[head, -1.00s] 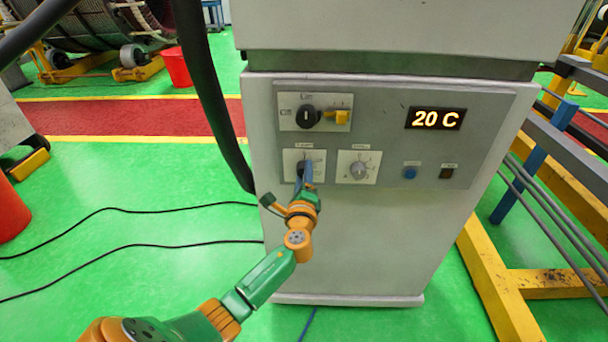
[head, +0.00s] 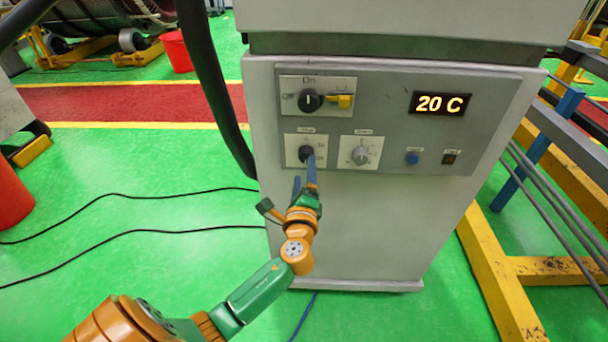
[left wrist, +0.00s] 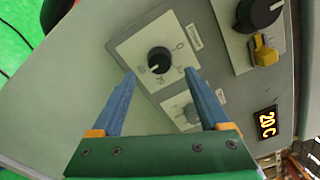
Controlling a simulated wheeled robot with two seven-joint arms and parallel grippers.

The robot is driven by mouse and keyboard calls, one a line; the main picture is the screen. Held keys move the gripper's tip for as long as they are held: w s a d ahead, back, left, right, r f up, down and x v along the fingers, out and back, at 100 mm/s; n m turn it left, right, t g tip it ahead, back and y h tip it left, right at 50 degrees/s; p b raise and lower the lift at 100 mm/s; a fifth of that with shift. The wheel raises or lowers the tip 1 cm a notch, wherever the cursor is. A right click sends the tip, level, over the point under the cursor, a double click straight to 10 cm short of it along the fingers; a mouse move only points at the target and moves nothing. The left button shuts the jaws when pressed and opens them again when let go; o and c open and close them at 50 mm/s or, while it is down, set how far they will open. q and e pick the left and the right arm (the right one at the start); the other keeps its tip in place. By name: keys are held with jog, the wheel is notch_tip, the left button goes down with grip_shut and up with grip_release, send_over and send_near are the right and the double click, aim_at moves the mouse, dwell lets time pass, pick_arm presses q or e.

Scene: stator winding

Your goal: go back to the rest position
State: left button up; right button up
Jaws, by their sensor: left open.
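My left gripper (head: 304,180) is open and empty in front of the control cabinet, just below the lower left black knob (head: 306,153). In the left wrist view its two blue fingers (left wrist: 158,92) stand wide apart, with the same black knob (left wrist: 159,60) beyond and between their tips. The fingers do not appear to touch the knob. My green and orange left arm reaches up from the bottom left of the head view. My right gripper is not in view.
The cabinet (head: 340,230) carries a large black switch (head: 310,101) with a yellow tab (head: 341,101), a grey knob (head: 361,155), a blue button (head: 412,158) and a display (head: 440,103) reading 20 C. A yellow frame (head: 500,280) stands right. Cables cross the green floor at left.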

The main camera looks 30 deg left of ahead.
pick_arm(q)
jog(key=shift+s+d, duration=0.3)
jog(key=shift+s, duration=0.2)
